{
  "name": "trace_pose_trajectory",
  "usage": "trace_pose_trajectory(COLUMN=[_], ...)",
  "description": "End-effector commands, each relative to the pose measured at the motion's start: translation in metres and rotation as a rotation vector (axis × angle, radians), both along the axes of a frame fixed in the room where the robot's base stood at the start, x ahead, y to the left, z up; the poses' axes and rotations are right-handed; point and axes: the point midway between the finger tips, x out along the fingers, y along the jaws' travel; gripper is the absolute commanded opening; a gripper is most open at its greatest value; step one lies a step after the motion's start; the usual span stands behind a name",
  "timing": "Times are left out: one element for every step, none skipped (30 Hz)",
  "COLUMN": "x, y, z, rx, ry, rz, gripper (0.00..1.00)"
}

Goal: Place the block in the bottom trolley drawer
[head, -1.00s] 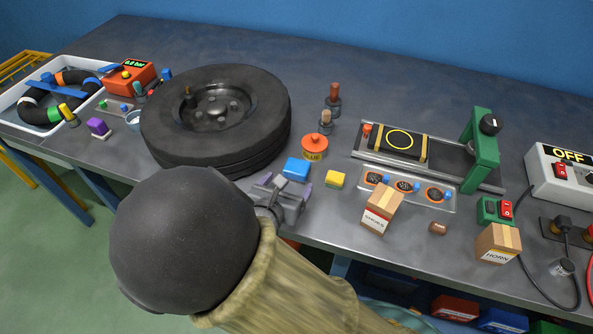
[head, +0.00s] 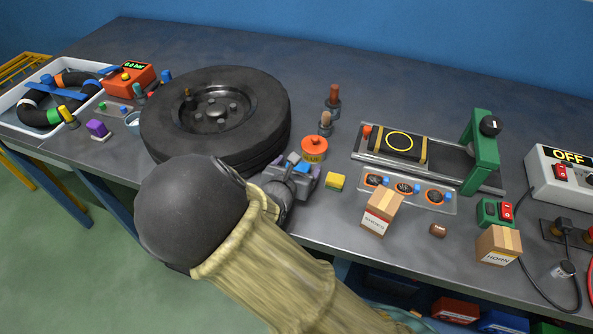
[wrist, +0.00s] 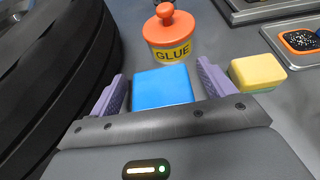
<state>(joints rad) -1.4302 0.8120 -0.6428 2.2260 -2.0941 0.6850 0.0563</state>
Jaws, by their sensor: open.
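A blue block (wrist: 163,87) lies on the bench between the purple fingers of my gripper (wrist: 161,73) in the wrist view. The fingers are open on either side of it, with a narrow gap showing at the right. In the head view the block (head: 301,167) is partly hidden by my gripper (head: 296,171), which is low over the bench front between the tire and the yellow sponge-like piece. I cannot make out the bottom trolley drawer.
Cardboard boxes (head: 381,212) stand further right. A red bin (head: 455,308) shows below the bench edge.

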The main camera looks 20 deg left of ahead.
Motion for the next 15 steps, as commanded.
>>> trace_pose_trajectory(x=[0.0058,0.0081,0.0103,0.0112,0.0116,0.0116,0.0115,0.0114,0.0112,0.0112,0.0111,0.0111,0.011,0.011,0.011], y=[-0.0012,-0.0013,-0.0014,-0.0014,-0.0012,-0.0011,-0.0011,-0.0011,-0.0011,-0.0011,-0.0011,-0.0011,-0.0011,-0.0011,-0.0011], z=[-0.0037,-0.0044,-0.005,-0.0053,-0.0055,-0.0055,-0.0054,-0.0054,-0.0054,-0.0054,-0.0054,-0.0055,-0.0054,-0.0054,-0.0054], rx=[-0.003,-0.002,0.0,0.0,0.0,0.0,0.0,0.0,0.0,0.0,0.0,0.0,0.0,0.0,0.0], ry=[0.0,0.0,-0.001,0.0,0.0,0.0,0.0,0.0,0.0,0.0,0.0,0.0,0.0,0.0,0.0], rz=[-0.001,-0.001,-0.001,-0.001,0.0,0.0,0.0,0.0,0.0,0.0,0.0,0.0,0.0,0.0,0.0], gripper=[0.82,0.82,0.82,0.82,0.82,0.82,0.82,0.82,0.82,0.82,0.82,0.82,0.82,0.82,0.82])
